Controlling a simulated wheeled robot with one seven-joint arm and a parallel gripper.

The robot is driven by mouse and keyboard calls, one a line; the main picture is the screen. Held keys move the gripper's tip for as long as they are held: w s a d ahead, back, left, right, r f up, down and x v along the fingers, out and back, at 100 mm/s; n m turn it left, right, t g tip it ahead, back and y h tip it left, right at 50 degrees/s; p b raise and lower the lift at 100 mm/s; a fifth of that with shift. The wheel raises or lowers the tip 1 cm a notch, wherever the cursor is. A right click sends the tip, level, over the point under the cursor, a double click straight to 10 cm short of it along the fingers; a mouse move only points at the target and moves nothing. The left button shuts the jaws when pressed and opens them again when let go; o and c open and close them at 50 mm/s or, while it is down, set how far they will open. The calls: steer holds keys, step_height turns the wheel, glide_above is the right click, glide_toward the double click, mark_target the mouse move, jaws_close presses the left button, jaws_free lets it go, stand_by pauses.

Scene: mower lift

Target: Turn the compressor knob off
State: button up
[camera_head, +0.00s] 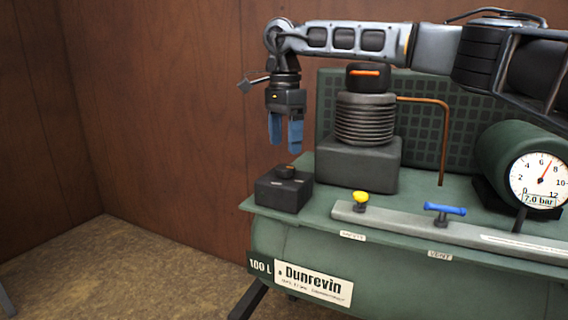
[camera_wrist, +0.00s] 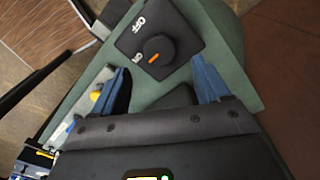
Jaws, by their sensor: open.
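The compressor knob (camera_head: 286,171) is a small black round dial on a black switch box (camera_head: 283,191) at the left end of the green compressor. In the wrist view the knob (camera_wrist: 157,50) has an orange mark, and the box top carries white OFF and ON lettering. The orange mark lies on the side near the ON lettering. My gripper (camera_head: 285,138) points down with its blue fingers apart and empty, above the knob and not touching it. In the wrist view its fingers (camera_wrist: 160,84) show below the knob.
Right of the box stand a finned pump (camera_head: 364,121), a yellow knob (camera_head: 360,197), a blue valve handle (camera_head: 445,209) and a gauge (camera_head: 539,180) showing 7.0 bar. A brown wall (camera_head: 160,110) rises behind.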

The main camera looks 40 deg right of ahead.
mark_target(285, 166)
step_height(285, 166, down, 6)
steer(key=shift+b, duration=0.45)
steer(key=c, duration=1)
